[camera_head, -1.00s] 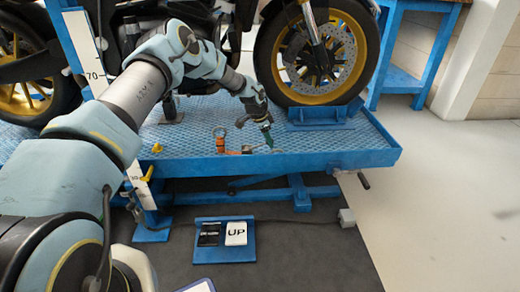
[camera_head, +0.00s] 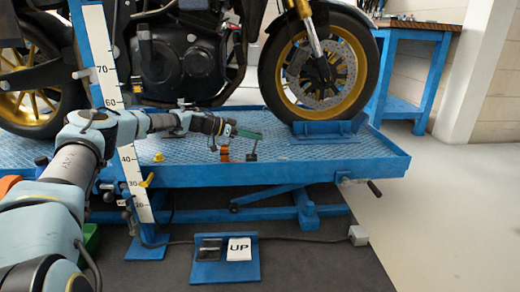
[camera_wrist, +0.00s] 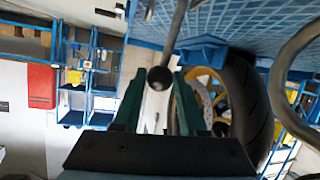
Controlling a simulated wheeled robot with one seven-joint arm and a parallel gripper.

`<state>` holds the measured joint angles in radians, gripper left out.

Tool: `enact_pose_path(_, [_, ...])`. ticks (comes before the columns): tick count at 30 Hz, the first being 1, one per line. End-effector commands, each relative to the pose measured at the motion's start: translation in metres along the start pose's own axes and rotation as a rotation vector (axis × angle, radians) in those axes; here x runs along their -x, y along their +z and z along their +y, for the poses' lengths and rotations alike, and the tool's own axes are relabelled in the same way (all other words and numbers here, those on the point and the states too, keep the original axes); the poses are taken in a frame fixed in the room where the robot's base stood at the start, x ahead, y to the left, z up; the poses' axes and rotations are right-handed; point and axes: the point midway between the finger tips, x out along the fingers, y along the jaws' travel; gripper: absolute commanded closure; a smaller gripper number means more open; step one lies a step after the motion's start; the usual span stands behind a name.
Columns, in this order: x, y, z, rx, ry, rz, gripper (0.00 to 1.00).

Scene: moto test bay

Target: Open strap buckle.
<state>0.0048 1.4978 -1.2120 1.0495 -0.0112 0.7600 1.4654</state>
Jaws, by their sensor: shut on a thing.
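The strap buckle shows as a small orange body (camera_head: 224,154) on the blue lift platform, below my wrist. My gripper (camera_head: 258,136) reaches right with green fingers roughly level, just above the platform. A small dark piece (camera_head: 252,154) shows below the fingertips. In the wrist view, my gripper (camera_wrist: 157,92) has a finger on each side of a grey lever rod with a black ball knob (camera_wrist: 160,78). The jaws are shut on this lever. Its join to the buckle is not clear. A curved grey metal loop (camera_wrist: 292,75) shows at the right edge.
The motorcycle's front wheel (camera_head: 277,65) stands in a blue chock (camera_head: 328,132) right of my gripper. The engine (camera_head: 182,62) is behind my arm. A height scale post (camera_head: 127,160) rises at the left. A foot pedal (camera_head: 222,272) lies on the floor. Floor at right is clear.

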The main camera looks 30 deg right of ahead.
Motion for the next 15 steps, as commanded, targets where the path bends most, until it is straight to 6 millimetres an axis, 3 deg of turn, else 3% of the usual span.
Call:
enact_pose_path(1, [0.001,0.008,-0.003,0.010,0.004,0.036,1.00])
enact_pose_path(15, [0.019,0.008,-0.006,0.043,0.042,0.215,1.00])
